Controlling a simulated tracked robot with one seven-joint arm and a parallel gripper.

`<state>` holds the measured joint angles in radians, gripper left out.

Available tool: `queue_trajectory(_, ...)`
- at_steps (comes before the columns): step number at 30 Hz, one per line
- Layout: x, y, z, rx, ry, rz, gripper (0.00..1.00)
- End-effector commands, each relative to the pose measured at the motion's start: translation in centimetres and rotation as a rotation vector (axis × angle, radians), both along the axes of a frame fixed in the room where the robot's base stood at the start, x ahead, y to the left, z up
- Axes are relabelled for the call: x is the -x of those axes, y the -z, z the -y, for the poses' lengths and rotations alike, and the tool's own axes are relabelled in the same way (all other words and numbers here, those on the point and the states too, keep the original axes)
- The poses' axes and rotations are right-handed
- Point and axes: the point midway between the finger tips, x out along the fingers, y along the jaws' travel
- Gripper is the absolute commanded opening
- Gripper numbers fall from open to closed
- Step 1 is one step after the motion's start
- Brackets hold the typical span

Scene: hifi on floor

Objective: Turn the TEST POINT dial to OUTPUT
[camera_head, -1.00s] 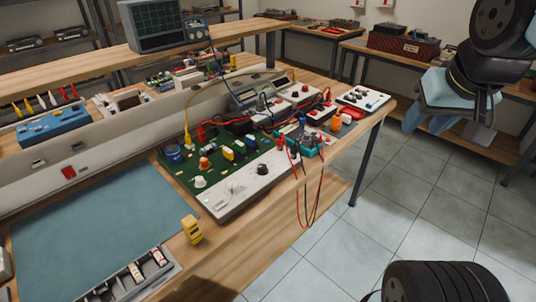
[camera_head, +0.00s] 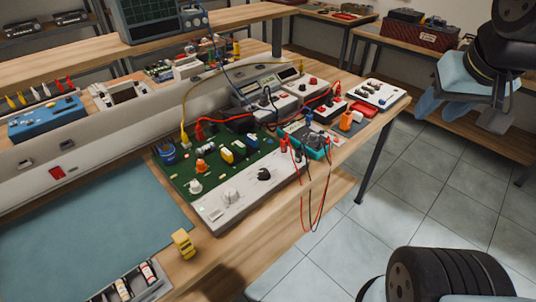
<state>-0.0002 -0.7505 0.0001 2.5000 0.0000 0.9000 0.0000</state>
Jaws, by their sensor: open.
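A white control panel (camera_head: 248,202) lies along the front edge of a green circuit board (camera_head: 185,184) on the wooden bench. It carries a black dial (camera_head: 264,174) and a paler knob (camera_head: 231,196). The lettering is too small to read, so I cannot tell which is TEST POINT or where OUTPUT is marked. My gripper (camera_head: 441,108), with blue fingers, is open and empty at the upper right, over the floor and well apart from the panel.
Red and black leads (camera_head: 318,205) hang over the bench's front edge. A teal meter (camera_head: 310,143) and a white box (camera_head: 380,95) stand right of the board. A yellow block (camera_head: 183,243) sits near the edge. A blue mat (camera_head: 85,235) is clear.

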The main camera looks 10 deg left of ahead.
Motion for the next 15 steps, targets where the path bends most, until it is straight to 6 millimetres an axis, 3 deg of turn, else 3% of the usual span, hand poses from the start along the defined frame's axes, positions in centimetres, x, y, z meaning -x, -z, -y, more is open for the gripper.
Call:
queue_trajectory(3,0.0,0.0,0.0,0.000,0.000,0.000,0.43)
queue_trajectory(8,-0.5,0.0,-0.4,0.006,-0.020,-0.010,0.58)
queue_trajectory(15,-4.0,0.8,-3.9,0.059,-0.185,-0.088,0.58)
